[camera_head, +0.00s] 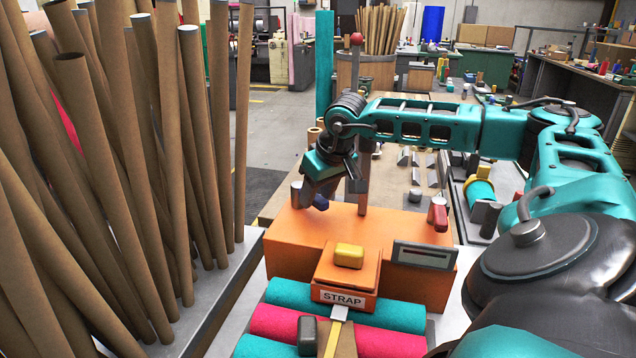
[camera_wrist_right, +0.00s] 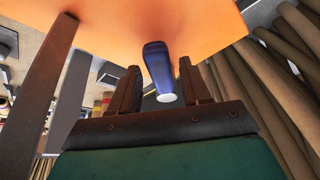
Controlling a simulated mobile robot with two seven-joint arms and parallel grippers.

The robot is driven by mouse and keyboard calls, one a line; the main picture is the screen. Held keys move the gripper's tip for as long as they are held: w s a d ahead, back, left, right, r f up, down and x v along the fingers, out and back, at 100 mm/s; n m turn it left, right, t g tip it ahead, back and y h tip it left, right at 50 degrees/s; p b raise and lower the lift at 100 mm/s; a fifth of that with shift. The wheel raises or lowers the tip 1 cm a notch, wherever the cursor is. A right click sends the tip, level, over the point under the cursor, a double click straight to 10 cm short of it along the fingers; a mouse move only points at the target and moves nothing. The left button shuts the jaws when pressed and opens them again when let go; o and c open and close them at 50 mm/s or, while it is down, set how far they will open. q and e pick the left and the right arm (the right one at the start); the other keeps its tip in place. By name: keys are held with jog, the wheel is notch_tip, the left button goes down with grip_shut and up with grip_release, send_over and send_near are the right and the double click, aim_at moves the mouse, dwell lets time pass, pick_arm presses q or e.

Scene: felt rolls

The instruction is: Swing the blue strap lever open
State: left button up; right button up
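The orange strap machine (camera_head: 310,228) has a yellow button (camera_head: 349,255) and a STRAP label (camera_head: 342,298). Its blue lever (camera_head: 320,202) is at the back left of its top, partly hidden by my right gripper (camera_head: 318,190). In the right wrist view the blue lever (camera_wrist_right: 160,68) sticks out from the orange surface between my two fingers (camera_wrist_right: 160,88). Gaps show on both sides of it, so the gripper is open around the lever and not clamped on it. My left gripper is not in view.
A red lever (camera_head: 438,214) stands on the machine's right side. A brown post (camera_head: 363,180) rises close behind my gripper. Teal and pink felt rolls (camera_head: 285,322) lie in front. Tall cardboard tubes (camera_head: 110,170) crowd the left.

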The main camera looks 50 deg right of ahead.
jog(key=shift+o, duration=0.4)
jog(key=shift+s+r, duration=0.15)
jog(key=shift+r, duration=0.35)
jog(key=v, duration=1.2)
